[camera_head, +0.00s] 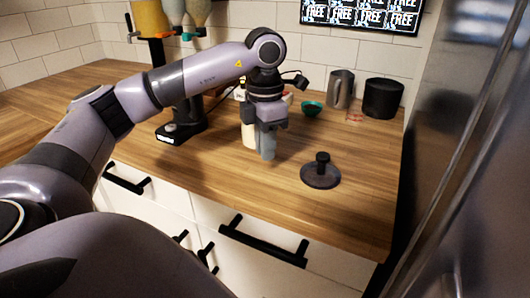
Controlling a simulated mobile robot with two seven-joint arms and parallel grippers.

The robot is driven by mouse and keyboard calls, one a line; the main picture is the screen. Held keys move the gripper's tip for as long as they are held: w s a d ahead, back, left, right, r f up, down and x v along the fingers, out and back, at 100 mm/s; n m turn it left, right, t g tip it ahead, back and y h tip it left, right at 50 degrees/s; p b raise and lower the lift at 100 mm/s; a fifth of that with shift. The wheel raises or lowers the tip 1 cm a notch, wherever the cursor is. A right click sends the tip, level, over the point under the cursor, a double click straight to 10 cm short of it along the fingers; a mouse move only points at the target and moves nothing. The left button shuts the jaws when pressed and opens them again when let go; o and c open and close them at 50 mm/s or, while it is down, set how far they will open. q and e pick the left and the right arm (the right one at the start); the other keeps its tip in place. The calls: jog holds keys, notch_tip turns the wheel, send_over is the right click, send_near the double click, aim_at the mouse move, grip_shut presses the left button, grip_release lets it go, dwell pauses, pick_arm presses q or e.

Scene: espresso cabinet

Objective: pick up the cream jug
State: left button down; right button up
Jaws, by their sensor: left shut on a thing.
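My left gripper (267,146) points down at the middle of the wooden counter. It is shut on a cream-coloured vessel (249,134), which matches the cream jug. The gripper fingers and wrist cover much of the jug, so its handle and spout cannot be made out. The jug looks upright, and I cannot tell whether its base touches the counter. My right gripper is not in view.
A black tamper-like object (321,174) stands to the right on the wooden counter (225,180). Behind are a teal bowl (312,108), a metal pitcher (341,88) and a black canister (383,98). A black dispenser stand (182,131) is left. Drawer handles (262,240) line the front.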

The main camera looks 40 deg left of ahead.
pick_arm(q)
notch_tip(320, 180, up, 5)
notch_tip(320, 180, up, 9)
jog(key=p, duration=0.4)
jog(key=shift+f+p, duration=0.1)
jog(key=shift+p, duration=0.2)
notch_tip(320, 180, up, 3)
jog(key=shift+d+f+p, duration=0.1)
jog(key=shift+f+p, duration=0.1)
jog(key=shift+p, duration=0.5)
